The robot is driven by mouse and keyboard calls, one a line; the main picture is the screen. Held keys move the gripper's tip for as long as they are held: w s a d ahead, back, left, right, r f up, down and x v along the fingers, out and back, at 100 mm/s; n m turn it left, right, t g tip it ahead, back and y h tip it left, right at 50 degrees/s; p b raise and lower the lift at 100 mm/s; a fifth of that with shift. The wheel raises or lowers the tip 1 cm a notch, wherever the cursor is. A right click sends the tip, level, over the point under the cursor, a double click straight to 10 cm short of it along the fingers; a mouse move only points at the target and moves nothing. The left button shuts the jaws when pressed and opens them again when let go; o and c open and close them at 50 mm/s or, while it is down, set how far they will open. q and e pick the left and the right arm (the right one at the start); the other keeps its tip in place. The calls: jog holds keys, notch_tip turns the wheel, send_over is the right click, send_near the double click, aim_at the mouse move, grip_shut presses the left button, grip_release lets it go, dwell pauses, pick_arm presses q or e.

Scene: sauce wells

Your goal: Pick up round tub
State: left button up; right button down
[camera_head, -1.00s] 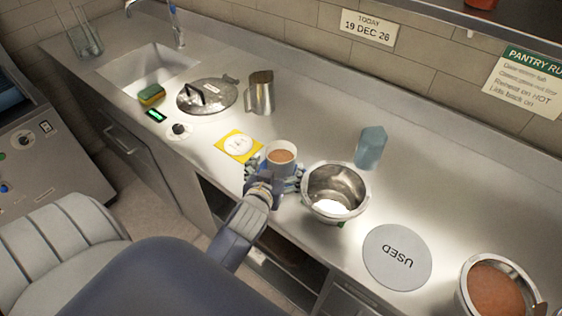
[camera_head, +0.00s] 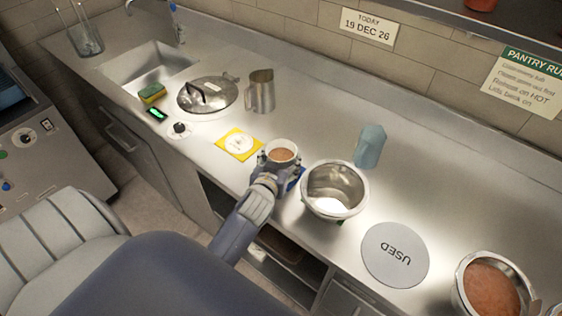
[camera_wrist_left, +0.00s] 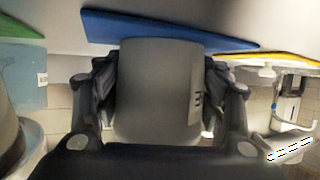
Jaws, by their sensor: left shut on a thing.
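The round tub (camera_head: 282,155) is a small pale tub with brown-orange contents, upright at the front of the counter. My left gripper (camera_head: 277,172) reaches it from the front and is shut on its sides. In the left wrist view the tub (camera_wrist_left: 158,90) fills the space between the two dark fingers, with part of a label on its wall. A blue mat (camera_wrist_left: 150,30) shows beyond its base. I cannot tell whether the tub is touching the mat or just clear of it. My right gripper is not in view.
A steel bowl (camera_head: 335,190) stands close to the right of the tub. A yellow card (camera_head: 250,152) lies to its left. A blue-grey block-like container (camera_head: 369,146), a grey USED disc (camera_head: 395,255), a steel pitcher (camera_head: 260,92) and a pot lid (camera_head: 225,100) are also on the counter.

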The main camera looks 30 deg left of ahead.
aim_at(285, 146)
pick_arm(q)
jog(key=shift+r, duration=0.75)
notch_tip(285, 146, up, 2)
jog(key=shift+r+b, duration=0.15)
jog(key=shift+b, duration=0.3)
jog(key=s+a+r+b, duration=0.1)
jog(key=s+a+b, duration=0.1)
jog(key=s, duration=1.4)
jog(key=shift+r+b, duration=0.15)
jog(key=shift+b, duration=0.75)
jog(key=shift+w+d, duration=0.1)
jog(key=shift+w, duration=0.05)
